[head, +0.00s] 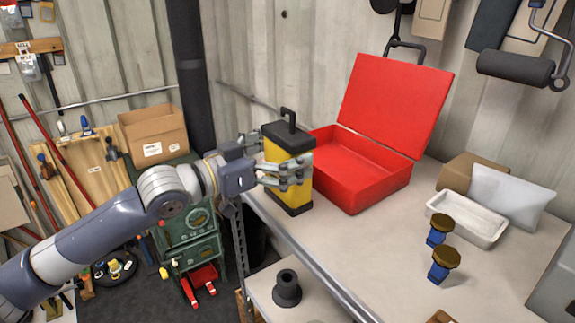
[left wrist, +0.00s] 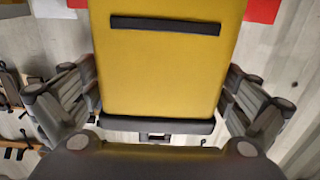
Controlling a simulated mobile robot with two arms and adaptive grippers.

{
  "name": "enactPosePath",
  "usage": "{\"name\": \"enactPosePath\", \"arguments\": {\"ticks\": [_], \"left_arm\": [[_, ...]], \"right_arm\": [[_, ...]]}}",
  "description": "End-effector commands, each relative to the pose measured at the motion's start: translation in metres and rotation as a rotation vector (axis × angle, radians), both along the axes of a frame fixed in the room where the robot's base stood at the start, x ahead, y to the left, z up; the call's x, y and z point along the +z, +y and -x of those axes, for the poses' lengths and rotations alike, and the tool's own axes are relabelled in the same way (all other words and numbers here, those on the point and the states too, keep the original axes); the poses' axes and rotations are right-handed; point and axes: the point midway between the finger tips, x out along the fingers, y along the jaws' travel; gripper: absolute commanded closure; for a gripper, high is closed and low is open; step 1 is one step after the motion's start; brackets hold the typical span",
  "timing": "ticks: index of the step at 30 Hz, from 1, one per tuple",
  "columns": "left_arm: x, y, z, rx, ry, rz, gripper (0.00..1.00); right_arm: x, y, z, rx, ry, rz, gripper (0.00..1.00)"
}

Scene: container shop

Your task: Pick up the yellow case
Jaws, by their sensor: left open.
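The yellow case (head: 276,157) has a black lid with a handle and a black base. It stands upright on the workbench near its left edge, beside the open red toolbox. My left gripper (head: 284,174) is at the case, with fingers reaching along its sides. In the left wrist view the yellow case (left wrist: 170,65) fills the middle, between the two spread fingers of my left gripper (left wrist: 160,105). The fingers look apart from its sides. My right gripper is not in view.
The open red toolbox (head: 364,178) stands just right of the case, against the wall. A white tray (head: 466,218), a white pouch (head: 508,194) and two blue-and-brown items (head: 441,266) lie further right. The bench front (head: 370,255) is mostly clear. A cardboard box (head: 153,135) is at left.

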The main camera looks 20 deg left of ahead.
Motion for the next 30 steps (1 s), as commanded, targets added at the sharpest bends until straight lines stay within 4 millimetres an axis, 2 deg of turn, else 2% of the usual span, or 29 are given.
{"name": "enactPosePath", "arguments": {"ticks": [2, 6, 8, 20, 25, 30], "left_arm": [[0.000, 0.000, 0.000, 0.000, 0.000, 0.000, 0.02], [0.000, 0.000, 0.000, 0.000, 0.000, 0.000, 0.34], [0.000, 0.000, 0.000, 0.000, 0.000, 0.000, 0.46], [0.006, 0.000, 0.000, 0.000, -0.006, 0.002, 0.46], [0.018, 0.000, 0.000, -0.001, -0.008, 0.003, 0.46], [0.038, 0.000, 0.000, 0.000, -0.010, 0.002, 0.46]], "right_arm": [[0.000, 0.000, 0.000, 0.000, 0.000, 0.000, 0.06], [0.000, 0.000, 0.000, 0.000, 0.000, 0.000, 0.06], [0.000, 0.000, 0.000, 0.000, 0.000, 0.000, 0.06], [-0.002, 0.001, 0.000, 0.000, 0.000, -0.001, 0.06], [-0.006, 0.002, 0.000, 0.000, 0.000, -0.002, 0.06], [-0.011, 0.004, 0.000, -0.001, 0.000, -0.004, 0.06]]}}
